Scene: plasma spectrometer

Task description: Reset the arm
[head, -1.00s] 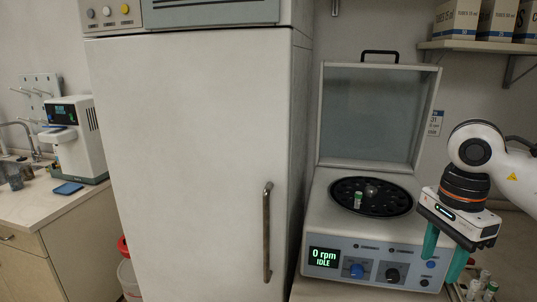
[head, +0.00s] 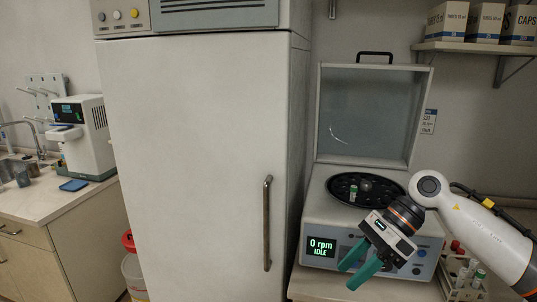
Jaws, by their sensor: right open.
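My right gripper (head: 355,273) is in front of the centrifuge's control panel, its two green fingers apart and pointing down to the left. Nothing is between them. My right arm (head: 480,228) comes in from the lower right. The centrifuge (head: 318,215) stands on the bench with its lid (head: 362,110) raised. One tube (head: 353,193) with a green cap stands in its dark rotor (head: 380,186). The display (head: 322,247) reads 0 rpm, IDLE. My gripper hides part of the knobs and panel. My left gripper is not in view.
A rack with several capped tubes (head: 463,272) stands right of the centrifuge, close below my right arm. A tall white cabinet (head: 200,150) is at the left of the centrifuge. A shelf (head: 475,47) with boxes hangs at the upper right.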

